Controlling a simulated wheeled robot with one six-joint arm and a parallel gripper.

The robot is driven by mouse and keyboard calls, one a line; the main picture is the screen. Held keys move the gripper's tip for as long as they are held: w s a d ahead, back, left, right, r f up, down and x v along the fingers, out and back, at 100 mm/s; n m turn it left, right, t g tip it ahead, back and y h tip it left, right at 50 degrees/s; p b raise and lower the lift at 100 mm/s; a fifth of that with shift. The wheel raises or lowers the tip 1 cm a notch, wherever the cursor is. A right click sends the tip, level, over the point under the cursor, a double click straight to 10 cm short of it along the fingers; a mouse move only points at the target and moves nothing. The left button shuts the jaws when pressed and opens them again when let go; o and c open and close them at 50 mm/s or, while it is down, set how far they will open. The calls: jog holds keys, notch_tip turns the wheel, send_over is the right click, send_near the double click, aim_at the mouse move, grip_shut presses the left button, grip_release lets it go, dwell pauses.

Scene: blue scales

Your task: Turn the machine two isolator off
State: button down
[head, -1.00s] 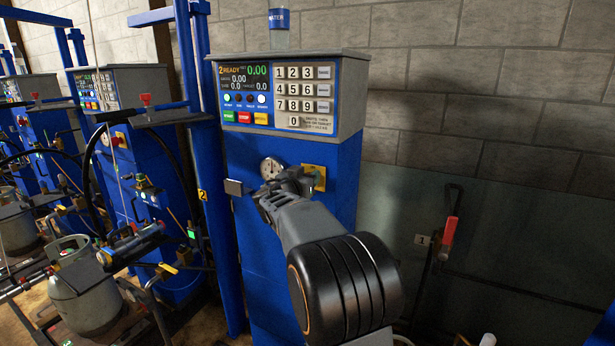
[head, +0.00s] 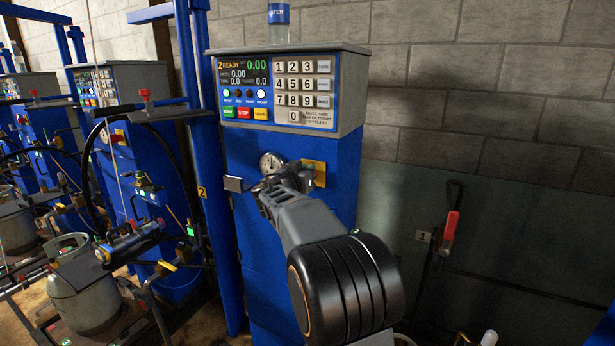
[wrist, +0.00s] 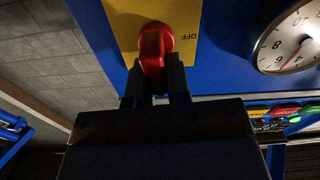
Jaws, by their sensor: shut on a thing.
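The machine two isolator is a red knob (wrist: 154,55) on a yellow plate (wrist: 188,28), and "OFF" lettering shows on the plate to the right of the knob in the wrist view. My gripper (wrist: 156,82) is shut on the knob, one dark finger on each side of it. In the head view my gripper (head: 290,180) is at the front of the blue machine two (head: 240,155), and it hides the knob. Only part of the yellow plate (head: 319,172) shows there. The display of machine two (head: 245,75) reads "2 READY" and is lit.
A round gauge (head: 271,163) sits just left of my gripper in the head view, with a small grey box (head: 234,184) beside it. A blue upright post (head: 195,150) stands to the left. A red-handled lever (head: 450,226) is on the right. A gas cylinder (head: 85,290) stands lower left.

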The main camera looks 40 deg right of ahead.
jog(key=n+b, duration=0.3)
jog(key=b, duration=0.1)
jog(key=shift+w+a+f, duration=0.2)
jog(key=shift+w+f, duration=0.1)
jog(key=shift+f, duration=0.05)
jog(key=shift+w+a+f+n+b, duration=0.15)
jog(key=shift+n+b, duration=0.6)
jog(key=shift+n, duration=1.55)
jog(key=shift+w+f+n+b, duration=0.2)
jog(key=shift+n+b, duration=0.55)
jog(key=shift+n, duration=1.55)
jog(key=shift+w+a+f+n+b, duration=0.15)
jog(key=shift+n+b, duration=0.6)
jog(key=shift+n, duration=1.55)
jog(key=c, duration=1.1)
grip_release()
jog(key=shift+f, duration=0.1)
jog(key=b+v, duration=0.1)
jog(key=v, duration=1.2)
jog(key=shift+s+a, duration=0.25)
jog(key=shift+a, duration=0.05)
